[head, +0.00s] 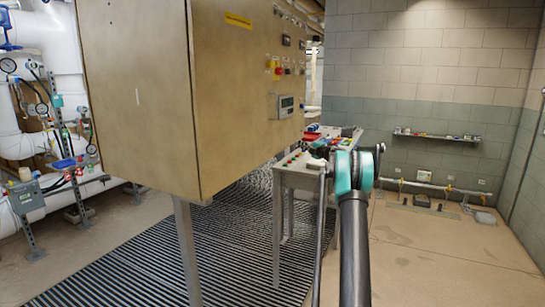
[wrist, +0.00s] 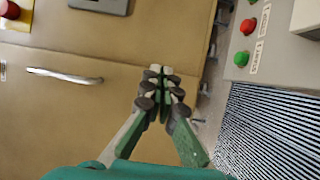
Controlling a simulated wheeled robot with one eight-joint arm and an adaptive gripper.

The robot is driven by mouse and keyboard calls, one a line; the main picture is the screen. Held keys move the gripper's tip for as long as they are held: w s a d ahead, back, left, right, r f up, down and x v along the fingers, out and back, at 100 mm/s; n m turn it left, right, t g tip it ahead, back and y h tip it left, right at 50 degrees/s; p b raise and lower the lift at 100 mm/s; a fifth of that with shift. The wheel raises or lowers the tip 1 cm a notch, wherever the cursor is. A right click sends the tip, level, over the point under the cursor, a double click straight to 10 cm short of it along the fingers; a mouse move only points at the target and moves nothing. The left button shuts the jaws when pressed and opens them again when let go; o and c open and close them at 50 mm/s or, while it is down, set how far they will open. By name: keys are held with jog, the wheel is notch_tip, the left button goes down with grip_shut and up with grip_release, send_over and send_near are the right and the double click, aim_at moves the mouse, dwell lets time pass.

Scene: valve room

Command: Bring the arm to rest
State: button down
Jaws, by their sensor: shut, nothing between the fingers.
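My gripper (wrist: 163,72) shows in the wrist view with its green, dark-padded fingers together and nothing between them. Behind it is the tan face of a control cabinet (wrist: 60,115) with a metal handle (wrist: 65,75). I cannot tell the exact gap, but no contact shows. In the head view my arm (head: 354,245) rises from the bottom edge to a teal joint (head: 354,172), in front of the button desk. The fingers cannot be made out in that view.
The large tan cabinet (head: 140,90) stands on legs at left centre. A grey button desk (head: 290,180) stands beyond it, its panel also at the right of the wrist view (wrist: 275,45). White pipes (head: 65,50) with gauges are far left. Open floor (head: 440,250) lies right.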

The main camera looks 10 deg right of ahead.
jog(key=s+r+m+t+h, duration=0.4)
jog(key=s+r+m+h, duration=0.2)
jog(key=r+m, duration=0.2)
jog(key=s+d+f+m+g+h, duration=0.2)
jog(key=s+m+h, duration=0.55)
jog(key=s, duration=0.45)
jog(key=s+a+f+m+g+y, duration=0.1)
jog(key=s+a+f+g, duration=0.3)
jog(key=s+f, duration=0.7)
jog(key=s+a+f+m+g+y, duration=0.1)
jog(key=s+a+f+m+g, duration=0.3)
jog(key=s, duration=2.1)
jog(key=s+a+f+m+g+y, duration=0.2)
jog(key=s+a+f+g, duration=0.3)
jog(key=s+f, duration=1.2)
jog(key=s+a+m, duration=0.1)
jog(key=s+a, duration=0.1)
jog(key=shift+a+f+g, duration=0.3)
jog(key=shift+a+f, duration=0.05)
jog(key=shift+a, duration=0.05)
jog(key=c, duration=2.2)
grip_release()
jog(key=shift+m, duration=0.25)
